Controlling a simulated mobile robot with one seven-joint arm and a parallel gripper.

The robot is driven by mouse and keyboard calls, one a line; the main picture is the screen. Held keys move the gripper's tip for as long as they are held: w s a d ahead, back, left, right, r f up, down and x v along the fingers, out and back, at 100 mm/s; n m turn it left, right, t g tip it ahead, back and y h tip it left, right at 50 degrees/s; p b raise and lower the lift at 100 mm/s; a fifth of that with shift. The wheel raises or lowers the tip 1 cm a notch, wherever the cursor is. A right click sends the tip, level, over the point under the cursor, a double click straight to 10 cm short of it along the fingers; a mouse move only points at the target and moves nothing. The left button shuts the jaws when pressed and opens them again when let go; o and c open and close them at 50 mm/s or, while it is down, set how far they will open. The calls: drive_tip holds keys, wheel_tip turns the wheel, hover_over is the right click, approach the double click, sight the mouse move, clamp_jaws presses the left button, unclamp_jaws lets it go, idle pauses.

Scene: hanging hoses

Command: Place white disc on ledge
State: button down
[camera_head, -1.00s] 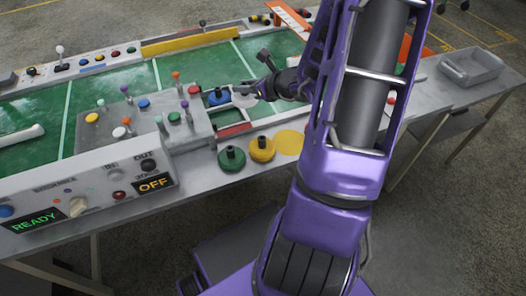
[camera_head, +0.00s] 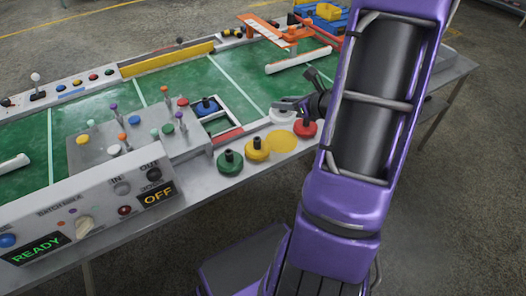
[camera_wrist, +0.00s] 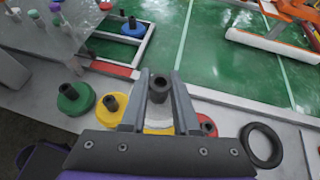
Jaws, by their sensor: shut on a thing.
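The white disc (camera_head: 282,116) hangs in my gripper (camera_head: 300,105) near the ledge (camera_head: 200,192) along the table's front. In the wrist view my gripper (camera_wrist: 160,95) is shut on the disc's dark knob, with part of the white disc (camera_wrist: 158,112) below the fingers. A flat yellow round spot (camera_head: 281,142) lies on the ledge just in front of it. I cannot tell whether the white disc touches the ledge.
Green (camera_head: 230,162), yellow (camera_head: 257,149) and red (camera_head: 305,129) knobbed discs stand on the ledge around the spot. A blue disc (camera_head: 206,106) sits by a white frame. The wrist view shows a black ring (camera_wrist: 262,145) at right. A control panel (camera_head: 90,215) stands at left.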

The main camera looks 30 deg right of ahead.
wheel_tip(320, 180, down, 10)
drive_tip(key=shift+d+r+b, duration=0.1)
drive_tip(key=shift+b, duration=1)
drive_tip(key=shift+f, duration=0.25)
drive_tip(key=c, duration=0.7)
unclamp_jaws()
drive_tip(key=shift+o, duration=0.2)
drive_tip(key=shift+r, duration=0.2)
drive_tip(key=shift+s+r, duration=0.15)
drive_tip(key=shift+s, duration=0.05)
drive_tip(key=p+v, duration=0.1)
drive_tip(key=v, duration=1)
drive_tip(key=shift+s+p, duration=0.35)
drive_tip(key=shift+d+r, duration=0.1)
